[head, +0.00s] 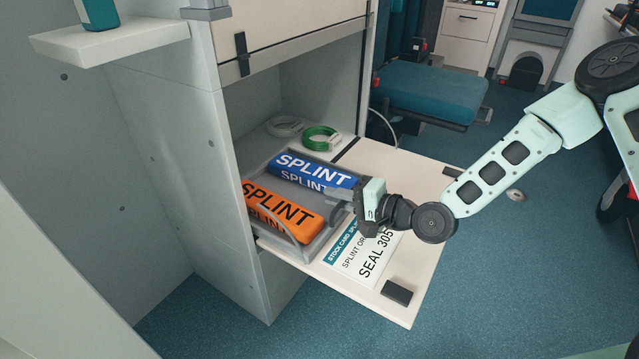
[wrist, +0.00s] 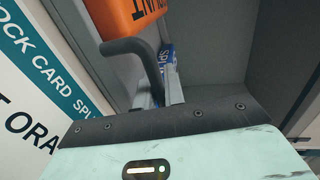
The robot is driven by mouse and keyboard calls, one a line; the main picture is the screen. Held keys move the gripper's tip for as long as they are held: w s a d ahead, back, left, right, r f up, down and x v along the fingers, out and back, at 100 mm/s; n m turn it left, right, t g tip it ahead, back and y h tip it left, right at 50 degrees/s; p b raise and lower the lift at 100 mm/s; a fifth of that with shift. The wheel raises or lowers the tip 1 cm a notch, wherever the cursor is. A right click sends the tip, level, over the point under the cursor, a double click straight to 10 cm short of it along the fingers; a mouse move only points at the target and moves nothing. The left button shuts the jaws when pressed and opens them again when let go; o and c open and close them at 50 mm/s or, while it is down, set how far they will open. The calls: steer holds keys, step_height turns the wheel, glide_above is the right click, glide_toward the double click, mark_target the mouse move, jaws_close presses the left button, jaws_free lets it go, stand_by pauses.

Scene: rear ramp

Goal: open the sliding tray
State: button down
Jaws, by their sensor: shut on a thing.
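The sliding tray (head: 318,243) is a grey, low-walled tray in the lower opening of the cabinet. It holds a blue splint pack (head: 315,172) and an orange splint pack (head: 283,213). My gripper (head: 343,196) is at the tray's front side, reaching in from the right. In the wrist view, my fingers (wrist: 160,98) are closed around the dark grey curved handle (wrist: 128,47), with the orange pack (wrist: 130,14) and a bit of the blue pack (wrist: 168,60) behind. The fingertips are partly hidden in the head view.
The cream fold-down flap (head: 420,265) lies open below my gripper, bearing a stock card (head: 362,252) and a black block (head: 397,291). A teal seat (head: 430,92) stands behind.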

steer(key=shift+s+d+r, duration=0.1)
steer(key=shift+s+d, duration=0.25)
steer(key=shift+d, duration=0.1)
steer(key=c, duration=1.8)
jaws_free()
steer(key=shift+o, duration=0.2)
steer(key=p+v, duration=0.6)
steer(key=v, duration=1.1)
steer(key=shift+s+d+r, duration=0.1)
steer(key=shift+d, duration=0.1)
